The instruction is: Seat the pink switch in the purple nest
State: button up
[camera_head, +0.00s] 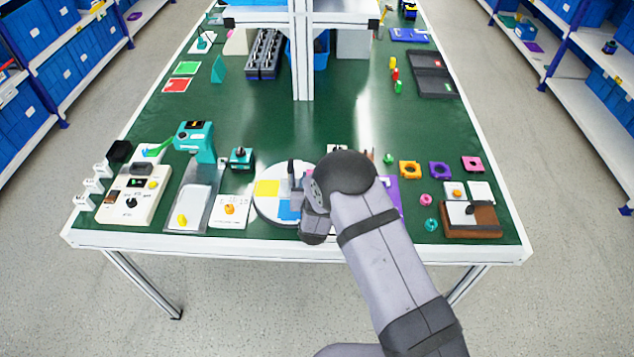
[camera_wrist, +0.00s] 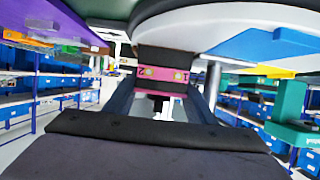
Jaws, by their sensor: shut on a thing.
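My gripper (camera_wrist: 163,100) is shut on a pink piece with small dark markings, which I take to be the pink switch (camera_wrist: 165,74). It lies between the two dark fingers in the wrist view, with a dark block (camera_wrist: 164,57) against it. The white round plate (camera_wrist: 190,28) is close beside the held piece; I cannot tell whether they touch. In the head view my arm hides most of the gripper and the switch. A purple square piece with a round opening (camera_head: 440,170), possibly the purple nest, lies right of my arm. A purple panel (camera_head: 392,190) is partly hidden behind the arm.
The round plate (camera_head: 267,207) has yellow and blue areas. An orange square (camera_head: 410,170), a pink square (camera_head: 472,164), small rings and a brown box (camera_head: 470,222) stand right of my arm. A teal machine (camera_head: 197,140) stands left. The table's middle is largely clear.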

jog(key=shift+o, duration=0.2)
jog(key=shift+r, duration=0.15)
jog(key=shift+r+b, duration=0.95)
jog(key=shift+r, duration=3.9)
jog(key=shift+w+d+f, duration=0.1)
jog(key=shift+d+f, duration=0.05)
jog(key=shift+d, duration=0.15)
jog(key=w+d+r+m+h+b, duration=0.2)
jog(key=d+b, duration=0.3)
jog(key=d, duration=0.7)
jog(key=w+d+r+m+h+b, duration=0.1)
jog(key=d+h+b, duration=0.1)
jog(key=d+b, duration=0.65)
jog(key=a+f+n+y+p, duration=0.1)
jog(key=s+a+f+n+y+p, duration=0.1)
jog(key=a+f+n+y, duration=0.1)
jog(key=y, duration=0.1)
jog(key=shift+s+a+f+p, duration=0.1)
jog(key=shift+s+f+p, duration=0.2)
jog(key=shift+f+p, duration=0.1)
